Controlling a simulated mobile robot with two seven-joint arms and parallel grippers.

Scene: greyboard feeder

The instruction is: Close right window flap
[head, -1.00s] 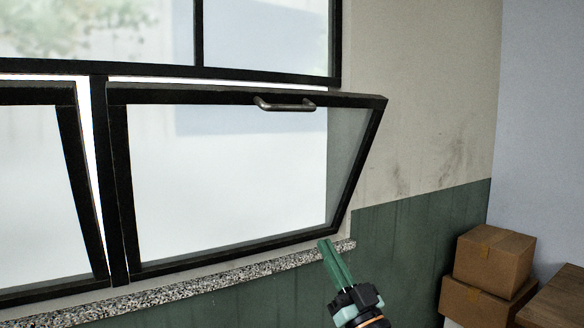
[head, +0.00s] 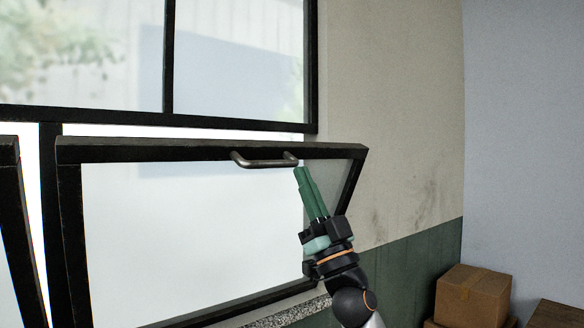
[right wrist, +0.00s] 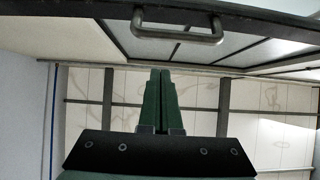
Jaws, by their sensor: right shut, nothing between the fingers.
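The right window flap (head: 200,153) has a black frame and is tilted open, its top edge leaning into the room away from the fixed frame. A grey metal bar handle (head: 264,163) is on its top rail; it also shows in the right wrist view (right wrist: 178,30). My right gripper (head: 299,172) is shut and empty, its green fingers pointing up just below the right end of the handle. In the right wrist view the shut fingers (right wrist: 157,75) stand below the handle, with a gap between. My left gripper is not in view.
The left window flap (head: 18,215) also stands tilted open. A fixed upper window (head: 220,60) is above. A speckled sill (head: 290,314) runs below. Cardboard boxes (head: 472,294) and a wooden surface (head: 555,314) are at the lower right. The wall to the right is bare.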

